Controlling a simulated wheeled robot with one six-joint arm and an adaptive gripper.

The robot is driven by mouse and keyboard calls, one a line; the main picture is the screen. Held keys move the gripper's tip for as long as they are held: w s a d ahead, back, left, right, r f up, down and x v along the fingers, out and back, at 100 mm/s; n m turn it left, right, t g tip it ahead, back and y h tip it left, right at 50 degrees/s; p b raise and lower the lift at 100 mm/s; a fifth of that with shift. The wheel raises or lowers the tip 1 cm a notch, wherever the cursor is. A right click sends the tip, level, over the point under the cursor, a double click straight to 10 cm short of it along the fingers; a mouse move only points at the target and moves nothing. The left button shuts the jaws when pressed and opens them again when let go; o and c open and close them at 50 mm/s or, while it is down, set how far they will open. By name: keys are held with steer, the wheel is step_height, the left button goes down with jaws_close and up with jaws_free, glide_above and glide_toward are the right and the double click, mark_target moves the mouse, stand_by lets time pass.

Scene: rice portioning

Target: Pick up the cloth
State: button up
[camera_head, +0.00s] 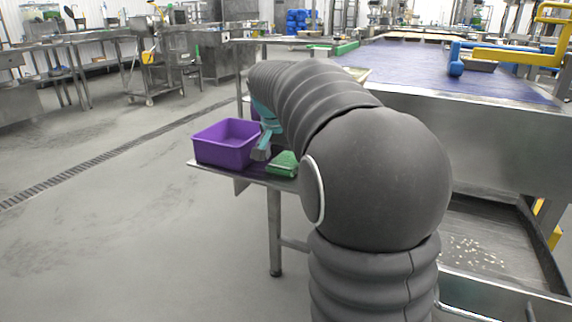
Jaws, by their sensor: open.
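A green folded piece that looks like the cloth (284,163) lies on the small metal side table (236,172), right of the purple bin. My arm hides part of its right side. My gripper (261,152) is beside the cloth, between it and the purple bin, with the fingers pointing down. It is open and I see nothing held in it. The gap between the fingers is too small to make out, and I cannot tell whether they touch the cloth.
The purple bin (222,146) stands at the table's left end, close to my gripper. A wide conveyor with a blue-purple belt (405,68) is at right. Pale scraps lie on the metal tray (487,240) below. The floor at left is clear.

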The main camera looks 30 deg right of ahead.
steer(key=shift+f, duration=0.15)
steer(key=c, duration=1.1)
step_height(320, 180, up, 11)
steer(key=p, duration=0.2)
steer(key=shift+f, duration=0.2)
